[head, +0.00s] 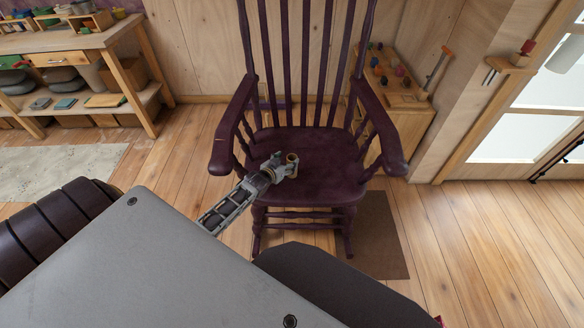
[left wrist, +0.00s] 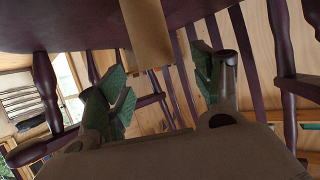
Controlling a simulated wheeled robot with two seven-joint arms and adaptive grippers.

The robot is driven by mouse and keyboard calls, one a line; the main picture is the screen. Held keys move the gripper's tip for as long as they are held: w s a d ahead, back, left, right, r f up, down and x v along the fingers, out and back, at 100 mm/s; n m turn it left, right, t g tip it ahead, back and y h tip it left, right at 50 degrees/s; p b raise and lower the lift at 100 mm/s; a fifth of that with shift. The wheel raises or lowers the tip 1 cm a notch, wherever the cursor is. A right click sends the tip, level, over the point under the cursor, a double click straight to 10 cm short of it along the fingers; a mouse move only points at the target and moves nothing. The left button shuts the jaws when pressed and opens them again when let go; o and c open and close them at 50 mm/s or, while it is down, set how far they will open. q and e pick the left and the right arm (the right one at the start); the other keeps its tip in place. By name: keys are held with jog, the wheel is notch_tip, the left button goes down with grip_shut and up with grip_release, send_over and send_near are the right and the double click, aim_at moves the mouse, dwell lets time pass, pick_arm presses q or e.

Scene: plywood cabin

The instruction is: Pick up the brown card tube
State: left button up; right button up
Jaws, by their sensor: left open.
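The brown card tube (head: 292,158) stands on the seat of a dark purple rocking chair (head: 325,150), with its round open end showing in the head view. My left gripper (head: 282,167) is over the seat right at the tube and hides part of it. In the left wrist view, the tube (left wrist: 147,35) comes down from the top edge into the gap between the two green-padded fingers (left wrist: 163,75). The fingers are open, and I cannot tell whether either one touches the tube. My right gripper is not in view.
The chair's armrests (head: 232,125) and back slats rise around the seat. A wooden shelf unit (head: 75,60) stands at the back left. A low wooden cabinet (head: 405,115) with small items stands behind the chair at right. The floor at right is clear.

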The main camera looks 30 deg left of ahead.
aim_at(291, 159)
pick_arm(q)
jog(key=shift+w+f, duration=0.15)
jog(key=shift+w, duration=0.2)
jog(key=shift+w+f, duration=0.1)
jog(key=shift+w, duration=0.15)
jog(key=shift+w+d+f+b, duration=0.15)
jog(key=shift+w+f+b, duration=0.1)
jog(key=shift+w+b, duration=0.3)
jog(key=shift+x, duration=1.35)
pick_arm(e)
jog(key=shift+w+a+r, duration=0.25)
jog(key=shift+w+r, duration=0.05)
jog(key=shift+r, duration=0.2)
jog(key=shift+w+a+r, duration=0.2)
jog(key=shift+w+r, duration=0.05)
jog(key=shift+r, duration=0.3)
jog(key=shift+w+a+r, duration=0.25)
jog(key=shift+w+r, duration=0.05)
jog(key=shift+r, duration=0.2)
pick_arm(q)
jog(key=c, duration=1.1)
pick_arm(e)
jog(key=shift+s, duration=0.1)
